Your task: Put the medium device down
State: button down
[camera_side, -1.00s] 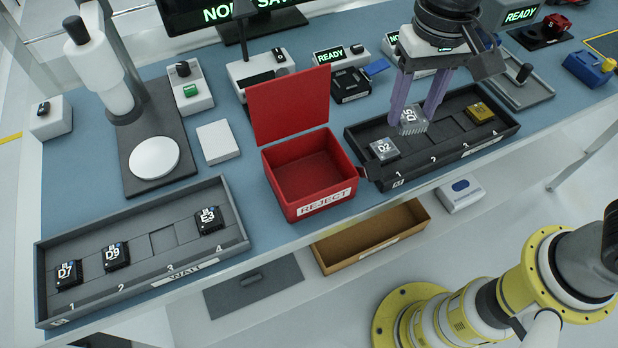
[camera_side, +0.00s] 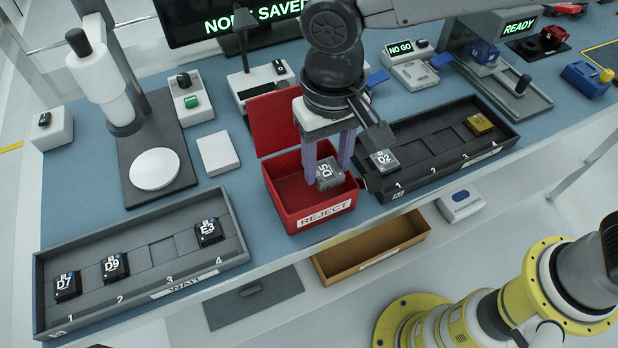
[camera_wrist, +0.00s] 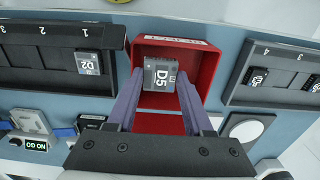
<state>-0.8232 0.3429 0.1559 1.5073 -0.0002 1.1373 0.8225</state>
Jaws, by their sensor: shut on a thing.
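My gripper (camera_side: 328,165) is shut on the grey device D5 (camera_side: 328,174), its purple fingers on either side of it. D5 is over the open red REJECT box (camera_side: 292,207), towards the box's right side in the side view. In the wrist view, D5 (camera_wrist: 160,74) sits between the fingertips (camera_wrist: 158,85), with the red box (camera_wrist: 205,62) around and beneath it. I cannot tell how far D5 is above the box floor. Device D2 (camera_side: 384,161) sits in slot 1 of the right tray (camera_side: 432,147). A gold device (camera_side: 479,124) sits in its slot 4.
The WAIT tray (camera_side: 160,284) at the left holds D7 (camera_side: 67,286), D9 (camera_side: 115,267) and E3 (camera_side: 208,232); its slot 3 is empty. The red lid (camera_side: 272,125) stands up behind the box. A NO GO display (camera_side: 400,49) is lit behind my arm.

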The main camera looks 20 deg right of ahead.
aim_at(309, 195)
jog(key=f, duration=0.1)
jog(key=w+a, duration=0.1)
jog(key=f, duration=0.1)
jog(key=shift+w+a+f, duration=0.45)
jog(key=shift+f, duration=1.65)
jog(key=shift+f, duration=0.15)
jog(key=shift+c, duration=1.5)
grip_release()
notch_tip(309, 195, up, 12)
jog(key=shift+r, duration=0.2)
